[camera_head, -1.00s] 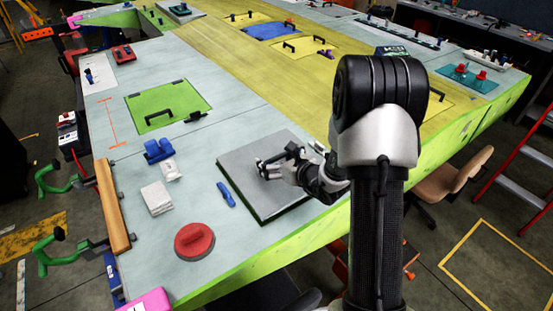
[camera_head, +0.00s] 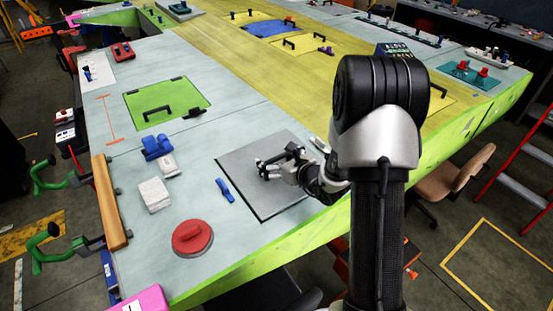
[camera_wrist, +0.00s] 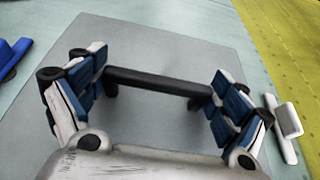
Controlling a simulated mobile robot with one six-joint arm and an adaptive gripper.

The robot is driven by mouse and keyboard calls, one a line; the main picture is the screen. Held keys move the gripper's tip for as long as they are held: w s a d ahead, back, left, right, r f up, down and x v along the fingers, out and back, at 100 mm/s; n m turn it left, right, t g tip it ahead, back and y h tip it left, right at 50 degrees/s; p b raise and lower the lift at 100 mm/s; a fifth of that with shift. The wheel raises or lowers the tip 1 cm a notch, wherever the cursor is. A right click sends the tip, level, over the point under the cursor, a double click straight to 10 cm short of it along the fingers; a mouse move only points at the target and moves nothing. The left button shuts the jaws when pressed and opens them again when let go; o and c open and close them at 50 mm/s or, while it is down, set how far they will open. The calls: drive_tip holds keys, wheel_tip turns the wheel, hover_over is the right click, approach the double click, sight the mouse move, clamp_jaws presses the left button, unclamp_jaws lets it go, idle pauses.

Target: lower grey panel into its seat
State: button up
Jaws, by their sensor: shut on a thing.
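The grey panel (camera_head: 243,167) is a flat square plate at the near right part of the pale worktop. It lies level and looks close to flush with the surface, with a thin dark line along its left and near edges. Its seat is hidden beneath it. My gripper (camera_head: 281,163) is over the panel's middle. In the wrist view, my gripper (camera_wrist: 158,88) has its blue-padded fingers at the two ends of the panel's black bar handle (camera_wrist: 160,82), shut on it. The panel (camera_wrist: 180,45) fills most of that view.
A blue tool (camera_head: 225,190) lies just left of the panel, and a small white-grey piece (camera_head: 319,144) lies beyond its right corner. A red round handled disc (camera_head: 192,238), white blocks (camera_head: 154,194) and a blue clamp (camera_head: 157,147) stand further left. A green panel (camera_head: 167,100) is farther back.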

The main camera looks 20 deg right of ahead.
drive_tip(key=shift+f+b, duration=0.45)
drive_tip(key=shift+b, duration=0.05)
drive_tip(key=o, duration=1.1)
drive_tip(key=shift+s+f, duration=0.1)
drive_tip(key=v, duration=1.2)
